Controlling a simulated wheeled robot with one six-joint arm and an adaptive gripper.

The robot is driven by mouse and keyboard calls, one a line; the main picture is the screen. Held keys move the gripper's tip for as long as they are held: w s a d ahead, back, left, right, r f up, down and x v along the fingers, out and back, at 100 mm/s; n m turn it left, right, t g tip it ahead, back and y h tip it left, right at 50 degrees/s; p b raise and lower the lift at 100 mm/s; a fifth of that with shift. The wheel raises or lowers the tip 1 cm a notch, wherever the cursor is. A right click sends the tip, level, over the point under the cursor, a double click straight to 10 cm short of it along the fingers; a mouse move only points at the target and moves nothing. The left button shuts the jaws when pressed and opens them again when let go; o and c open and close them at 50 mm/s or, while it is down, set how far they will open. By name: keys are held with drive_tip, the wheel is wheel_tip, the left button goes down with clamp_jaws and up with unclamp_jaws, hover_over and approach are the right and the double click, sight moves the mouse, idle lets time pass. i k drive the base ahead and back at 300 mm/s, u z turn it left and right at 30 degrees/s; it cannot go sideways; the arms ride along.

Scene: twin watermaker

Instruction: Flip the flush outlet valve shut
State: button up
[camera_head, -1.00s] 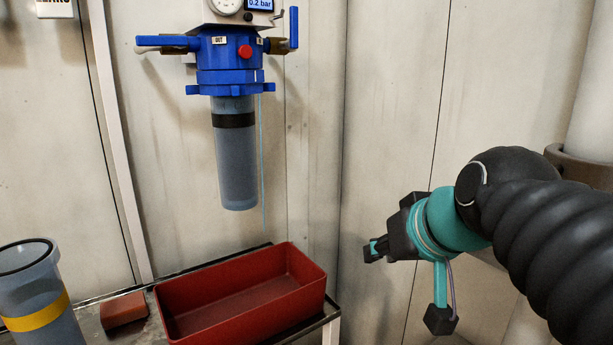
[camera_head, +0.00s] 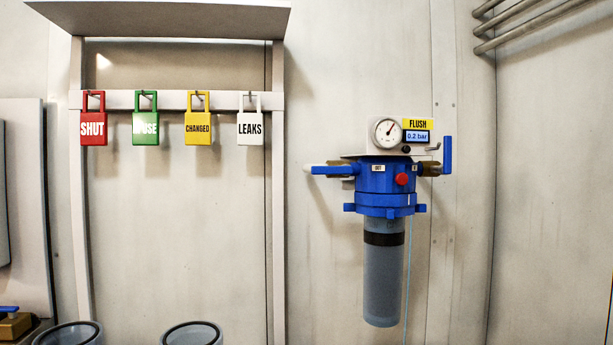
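The flush filter unit has a blue head (camera_head: 385,178) with a yellow FLUSH label (camera_head: 418,124) above it. On its left side, by a small white tag that read OUT in the earlier frame, the outlet valve's blue handle (camera_head: 333,170) lies horizontal, pointing left along its pipe stub. On the right side another valve has a blue handle (camera_head: 448,155) standing vertical. The gauge display (camera_head: 418,137) reads 0.2 bar. A clear grey bowl (camera_head: 383,285) hangs under the head. My gripper is not in view.
A rack on the left holds hanging tags: red SHUT (camera_head: 93,125), green (camera_head: 145,126), yellow CHANGED (camera_head: 198,125) and white LEAKS (camera_head: 250,126). Two round container tops (camera_head: 192,334) show at the bottom edge. Pipes (camera_head: 530,22) run at the upper right. The wall around the unit is bare.

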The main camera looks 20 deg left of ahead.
sight(346, 170)
drive_tip(key=u, duration=0.1)
drive_tip(key=k, duration=0.3)
drive_tip(key=u, duration=0.75)
drive_tip(key=i, duration=0.5)
